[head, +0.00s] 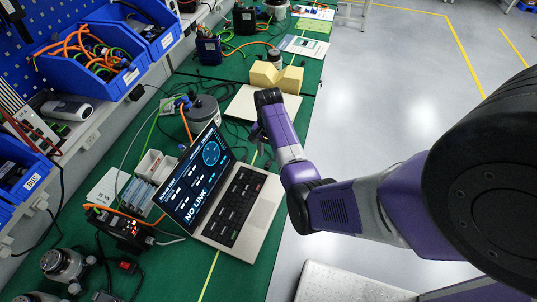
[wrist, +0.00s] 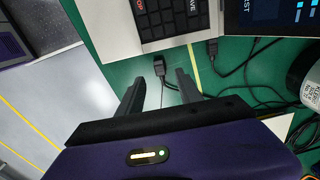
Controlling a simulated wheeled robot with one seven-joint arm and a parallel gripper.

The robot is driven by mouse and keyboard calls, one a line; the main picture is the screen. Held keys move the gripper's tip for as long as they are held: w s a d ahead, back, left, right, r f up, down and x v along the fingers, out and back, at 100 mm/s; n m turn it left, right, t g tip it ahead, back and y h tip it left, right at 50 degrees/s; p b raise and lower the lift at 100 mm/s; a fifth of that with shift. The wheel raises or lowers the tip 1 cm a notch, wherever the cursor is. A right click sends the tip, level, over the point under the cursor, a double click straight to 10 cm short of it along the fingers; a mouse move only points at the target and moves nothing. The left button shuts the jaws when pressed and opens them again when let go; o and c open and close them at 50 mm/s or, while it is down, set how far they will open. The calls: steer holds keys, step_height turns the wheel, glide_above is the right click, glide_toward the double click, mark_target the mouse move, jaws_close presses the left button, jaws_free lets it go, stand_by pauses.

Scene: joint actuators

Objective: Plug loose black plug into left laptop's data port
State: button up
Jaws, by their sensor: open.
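An open laptop (head: 242,205) stands on the green bench in the head view, its screen (head: 205,172) reading "NO LINK". Its keyboard (wrist: 168,20) and screen edge (wrist: 272,18) also show at the top of the wrist view. In the head view my gripper (head: 257,137) is over the bench beyond the laptop; the plug cannot be made out there. The data port is not clearly visible.
A second black connector (wrist: 213,48) with a cable lies by the laptop edge. A pale board (head: 240,107) and a yellow block (head: 277,76) lie behind my gripper.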

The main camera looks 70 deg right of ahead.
steer(key=shift+r, duration=0.55)
